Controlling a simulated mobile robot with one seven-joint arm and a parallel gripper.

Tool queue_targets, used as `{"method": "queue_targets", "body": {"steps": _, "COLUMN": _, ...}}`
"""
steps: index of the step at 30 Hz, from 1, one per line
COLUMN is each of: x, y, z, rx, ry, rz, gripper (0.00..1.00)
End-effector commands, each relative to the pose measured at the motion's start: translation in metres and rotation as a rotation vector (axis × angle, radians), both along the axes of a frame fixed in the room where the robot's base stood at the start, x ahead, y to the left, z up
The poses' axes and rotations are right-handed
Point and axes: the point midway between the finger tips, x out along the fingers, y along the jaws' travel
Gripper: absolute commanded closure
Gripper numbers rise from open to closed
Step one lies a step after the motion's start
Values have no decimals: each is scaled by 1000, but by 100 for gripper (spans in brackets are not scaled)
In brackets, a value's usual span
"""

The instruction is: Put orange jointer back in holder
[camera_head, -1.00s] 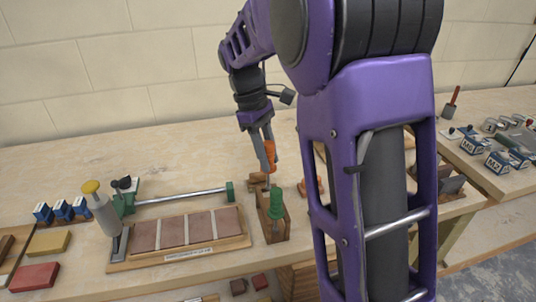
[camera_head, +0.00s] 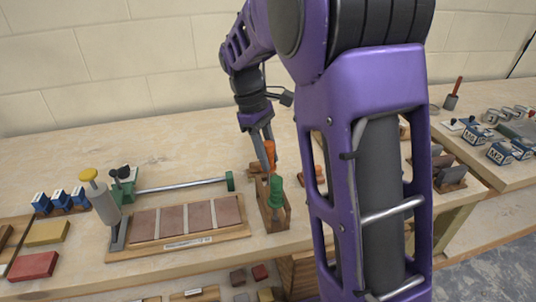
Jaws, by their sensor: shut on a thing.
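The orange jointer (camera_head: 270,153) is upright between the fingers of my gripper (camera_head: 268,163), which is shut on its orange handle. The gripper points down over the wooden holder (camera_head: 273,217) near the table's front edge. A green-handled jointer (camera_head: 276,192) stands in the front part of the holder. The orange jointer is behind the green one, over the rear part of the holder. Its lower end is hidden by the green handle and the holder, so I cannot tell whether it sits in a slot.
A board with brick tiles (camera_head: 188,226) and a metal rod (camera_head: 180,187) lie left of the holder. Blue-topped blocks (camera_head: 60,199), a yellow block (camera_head: 47,233) and a red block (camera_head: 33,266) are further left. My arm hides the table to the right. The table behind the holder is clear.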

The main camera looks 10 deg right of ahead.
Motion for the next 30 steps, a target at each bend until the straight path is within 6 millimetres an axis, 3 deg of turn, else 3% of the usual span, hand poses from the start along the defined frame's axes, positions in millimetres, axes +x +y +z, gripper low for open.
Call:
{"method": "queue_targets", "body": {"steps": 15, "x": 0, "y": 0, "z": -22, "rx": 0, "ry": -1, "rz": 0, "gripper": 100}}
{"method": "queue_targets", "body": {"steps": 30, "x": 0, "y": 0, "z": -27, "rx": 0, "ry": 0, "rz": 0, "gripper": 100}}
